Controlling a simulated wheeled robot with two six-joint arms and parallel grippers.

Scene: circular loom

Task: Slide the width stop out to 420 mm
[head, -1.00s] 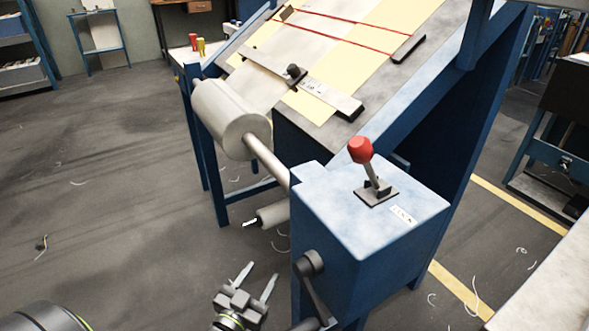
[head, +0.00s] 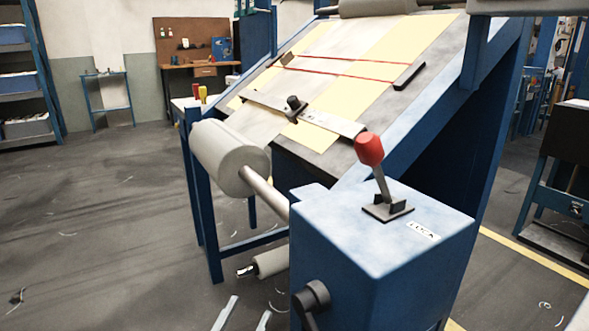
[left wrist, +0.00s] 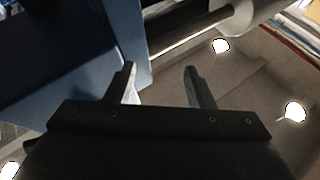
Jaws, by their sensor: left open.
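A pale flat bar (head: 336,123) with small markings lies across the lower part of the sloping bed. A dark knob (head: 294,105) stands on this bar and looks like the width stop; its reading is too small to make out. My left gripper (head: 244,316) shows only its two fingertips at the bottom edge of the head view, low in front of the machine and well away from the knob. In the left wrist view the left gripper (left wrist: 160,72) has its fingers apart with nothing between them. My right gripper is not in view.
A blue box (head: 345,235) with a red-topped lever (head: 370,150) and a dark crank (head: 312,296) stands in front of the bed. A pale roller (head: 228,157) juts out left of it. Two red cords (head: 345,74) cross yellow sheets on the bed.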

